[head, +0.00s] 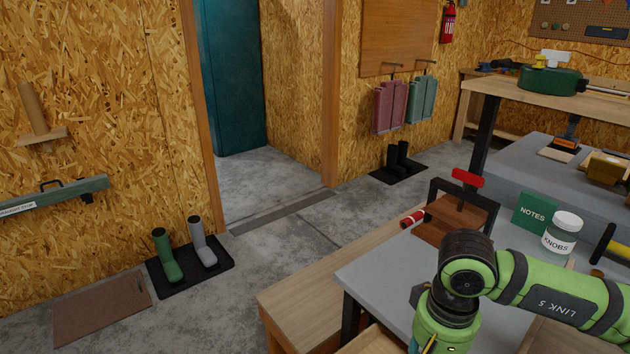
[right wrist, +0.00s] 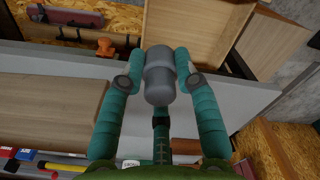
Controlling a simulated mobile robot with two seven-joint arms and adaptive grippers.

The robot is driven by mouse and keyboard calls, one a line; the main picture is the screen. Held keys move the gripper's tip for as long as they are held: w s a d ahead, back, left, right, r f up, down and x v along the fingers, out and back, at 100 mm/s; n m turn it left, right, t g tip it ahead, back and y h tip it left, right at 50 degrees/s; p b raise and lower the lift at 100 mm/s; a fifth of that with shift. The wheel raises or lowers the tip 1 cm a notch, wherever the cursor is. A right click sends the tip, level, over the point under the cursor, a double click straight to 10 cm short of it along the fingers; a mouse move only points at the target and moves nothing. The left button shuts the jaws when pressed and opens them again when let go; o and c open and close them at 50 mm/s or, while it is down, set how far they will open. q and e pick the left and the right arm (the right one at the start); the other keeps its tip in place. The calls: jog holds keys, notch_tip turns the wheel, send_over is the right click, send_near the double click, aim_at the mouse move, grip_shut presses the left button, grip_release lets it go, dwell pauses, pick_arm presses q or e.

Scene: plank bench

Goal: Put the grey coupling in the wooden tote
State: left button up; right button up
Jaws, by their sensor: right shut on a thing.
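The grey coupling (right wrist: 159,76) is a stepped grey cylinder in the right wrist view. My right gripper (right wrist: 157,78) is shut on it, one green finger on each side. An open light-wood box (right wrist: 190,28) with raised sides, which looks like the wooden tote, lies beyond the coupling at the top of that view. The coupling appears outside the box; its height cannot be told. In the head view, my right arm comes in at lower right and its gripper is out of frame. A light wooden edge (head: 372,342) shows beside it. My left gripper is not in view.
On the grey bench top (head: 385,268) stand a black frame with a red grip (head: 467,178), a green notes box (head: 534,211) and a KNOBS jar (head: 563,232). A red cylinder (head: 412,218) lies near the frame. Open floor (head: 290,245) is to the left.

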jog(key=shift+s+d+r+n, duration=0.1)
jog(key=shift+s+r+n, duration=0.3)
jog(key=shift+n, duration=0.4)
jog(key=shift+r, duration=0.1)
